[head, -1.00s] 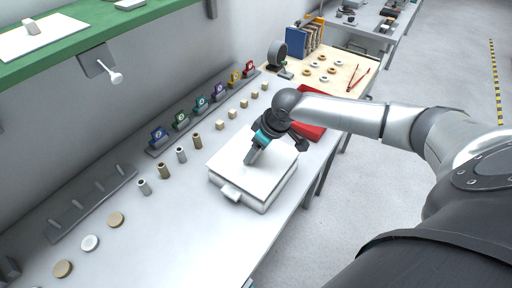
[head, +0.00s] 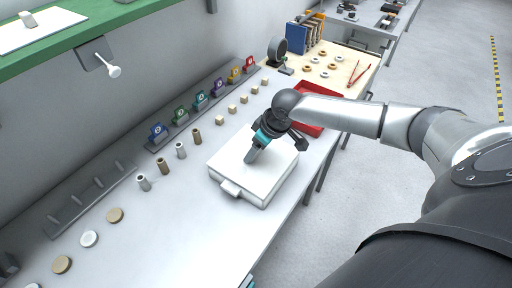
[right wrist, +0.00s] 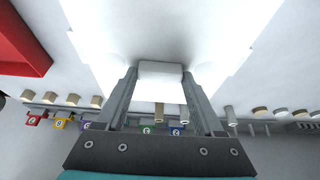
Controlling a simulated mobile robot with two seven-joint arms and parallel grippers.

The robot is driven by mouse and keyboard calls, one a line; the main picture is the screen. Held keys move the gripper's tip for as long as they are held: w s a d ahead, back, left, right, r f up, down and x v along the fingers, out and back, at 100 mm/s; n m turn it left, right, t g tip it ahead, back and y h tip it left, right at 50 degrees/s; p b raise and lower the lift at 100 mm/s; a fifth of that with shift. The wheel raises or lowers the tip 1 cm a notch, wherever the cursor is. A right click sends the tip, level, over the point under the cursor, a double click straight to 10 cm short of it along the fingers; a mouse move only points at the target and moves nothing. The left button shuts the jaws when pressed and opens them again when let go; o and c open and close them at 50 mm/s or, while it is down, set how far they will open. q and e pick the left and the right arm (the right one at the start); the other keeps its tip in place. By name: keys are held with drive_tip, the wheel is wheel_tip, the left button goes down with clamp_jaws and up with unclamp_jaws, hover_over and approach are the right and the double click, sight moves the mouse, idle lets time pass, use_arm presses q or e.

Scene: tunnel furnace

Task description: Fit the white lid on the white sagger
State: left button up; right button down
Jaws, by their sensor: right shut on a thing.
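The white sagger (head: 281,188) is a square box on the grey bench, with a small tab at its front left side. The white lid (head: 275,165) is a flat square plate lying over the sagger's top, roughly in line with its sides. Hardly any gap shows between them, but I cannot tell if it is fully seated. My right gripper (head: 250,158) points down at the lid's middle and is shut on its knob. In the right wrist view the white knob (right wrist: 160,69) is between the two fingers, with the pale lid (right wrist: 100,30) beyond. My left gripper is not seen.
A red tray (head: 318,122) lies behind the sagger on the right. Small cylinders (head: 181,151), beige cubes (head: 220,119) and coloured tags stand in rows along the wall side. Round discs (head: 89,239) lie at front left. The bench just left of the sagger is clear.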

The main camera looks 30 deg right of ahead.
drive_tip(key=shift+f, duration=0.3)
drive_tip(key=shift+c, duration=2)
unclamp_jaws()
drive_tip(key=o, duration=0.4)
drive_tip(key=shift+s+f, duration=0.1)
drive_tip(key=p+v, duration=0.1)
drive_tip(key=v, duration=1.4)
drive_tip(key=shift+p, duration=0.35)
